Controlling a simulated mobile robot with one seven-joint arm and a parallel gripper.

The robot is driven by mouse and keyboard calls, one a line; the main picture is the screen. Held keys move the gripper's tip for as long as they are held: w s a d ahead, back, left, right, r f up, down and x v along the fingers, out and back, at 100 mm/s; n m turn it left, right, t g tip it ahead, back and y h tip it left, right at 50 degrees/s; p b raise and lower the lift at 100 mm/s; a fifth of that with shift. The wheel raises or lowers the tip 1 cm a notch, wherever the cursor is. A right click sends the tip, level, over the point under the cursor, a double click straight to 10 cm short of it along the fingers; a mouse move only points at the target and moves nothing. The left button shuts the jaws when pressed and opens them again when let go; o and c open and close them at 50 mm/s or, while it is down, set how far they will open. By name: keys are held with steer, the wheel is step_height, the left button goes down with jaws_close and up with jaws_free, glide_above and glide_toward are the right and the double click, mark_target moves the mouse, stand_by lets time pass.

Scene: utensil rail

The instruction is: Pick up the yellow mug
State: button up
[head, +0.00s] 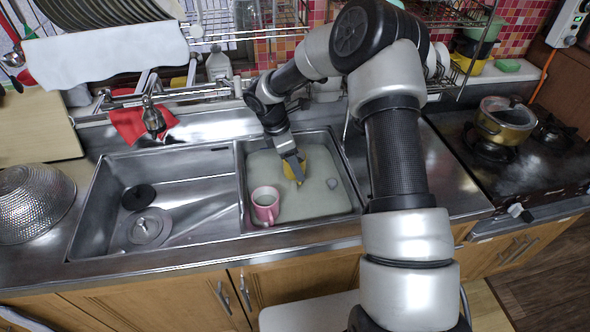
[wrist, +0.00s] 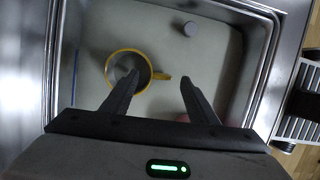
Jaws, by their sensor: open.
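The yellow mug (head: 321,163) is in the right sink basin, partly hidden behind my gripper (head: 295,172) in the head view. My gripper (wrist: 158,80) is open and empty. I cannot tell how far above the mug the fingertips are.
A pink mug (head: 265,206) stands at the basin's front left. A small grey round object (head: 333,183) lies right of the yellow mug. The left basin (head: 190,190) holds a drain cover. A metal colander (head: 30,203) and a stove pot (head: 506,121) flank the sink.

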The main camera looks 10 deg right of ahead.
steer(key=x, duration=0.5)
steer(key=shift+s+a+f, duration=0.15)
steer(key=shift+f, duration=0.2)
steer(key=c, duration=1.4)
